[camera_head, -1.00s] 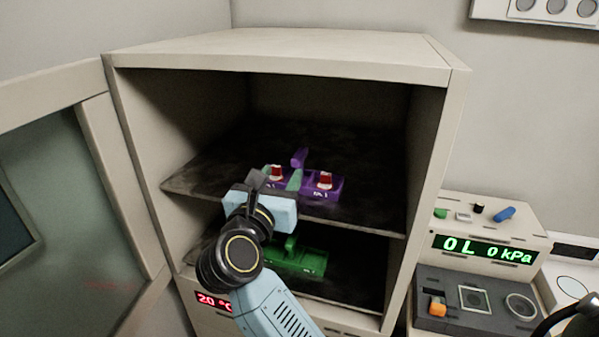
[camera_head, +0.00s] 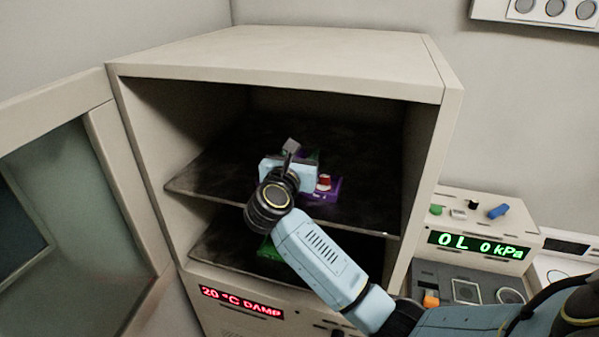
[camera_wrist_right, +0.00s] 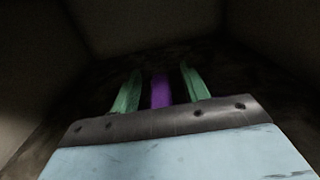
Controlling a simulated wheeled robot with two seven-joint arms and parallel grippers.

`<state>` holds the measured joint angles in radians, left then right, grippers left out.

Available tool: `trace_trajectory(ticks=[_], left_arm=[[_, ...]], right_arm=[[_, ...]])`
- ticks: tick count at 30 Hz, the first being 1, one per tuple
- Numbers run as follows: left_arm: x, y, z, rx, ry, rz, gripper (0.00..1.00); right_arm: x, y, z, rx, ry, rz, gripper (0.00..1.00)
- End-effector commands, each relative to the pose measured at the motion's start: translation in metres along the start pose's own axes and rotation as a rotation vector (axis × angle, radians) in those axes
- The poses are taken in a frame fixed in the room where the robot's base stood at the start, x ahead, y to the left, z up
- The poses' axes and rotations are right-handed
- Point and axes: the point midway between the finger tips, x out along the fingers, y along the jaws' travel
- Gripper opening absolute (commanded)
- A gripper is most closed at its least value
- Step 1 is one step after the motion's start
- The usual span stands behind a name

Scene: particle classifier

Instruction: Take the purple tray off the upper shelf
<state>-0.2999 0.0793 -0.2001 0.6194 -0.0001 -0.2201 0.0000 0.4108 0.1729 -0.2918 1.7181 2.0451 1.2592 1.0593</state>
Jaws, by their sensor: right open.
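The purple tray (camera_head: 334,188) sits on the upper shelf (camera_head: 215,172) of the open cabinet, with a red-and-white item (camera_head: 324,183) on its right part. My right gripper (camera_head: 293,155) is over the tray and hides its left and middle parts. In the right wrist view the two green fingers (camera_wrist_right: 160,92) stand apart, with the tray's purple handle (camera_wrist_right: 160,90) between them and dark gaps on both sides. The gripper is open. My left gripper is not in view.
A green tray (camera_head: 268,250) on the lower shelf is mostly hidden by my right arm. The cabinet door (camera_head: 125,180) stands open at left. A device with a green display (camera_head: 480,245) stands at right. The upper shelf beside the tray is clear.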

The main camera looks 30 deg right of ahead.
Motion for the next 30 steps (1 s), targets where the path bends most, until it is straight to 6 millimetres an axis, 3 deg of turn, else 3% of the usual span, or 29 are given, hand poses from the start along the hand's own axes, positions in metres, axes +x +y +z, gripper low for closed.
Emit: trace_trajectory(ticks=[3,10,21,30], left_arm=[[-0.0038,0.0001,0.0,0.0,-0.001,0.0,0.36],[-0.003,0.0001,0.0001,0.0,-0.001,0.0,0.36],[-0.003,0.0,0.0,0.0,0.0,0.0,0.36],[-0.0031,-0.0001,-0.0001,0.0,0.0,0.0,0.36]], right_arm=[[0.0095,0.0002,0.0002,-0.001,0.0,0.001,0.45],[0.0104,0.0004,-0.0014,0.001,0.001,0.002,0.45],[0.0102,0.0003,-0.0013,0.0,0.001,0.001,0.0],[0.0102,0.0004,0.0002,0.002,-0.001,0.001,0.0]])
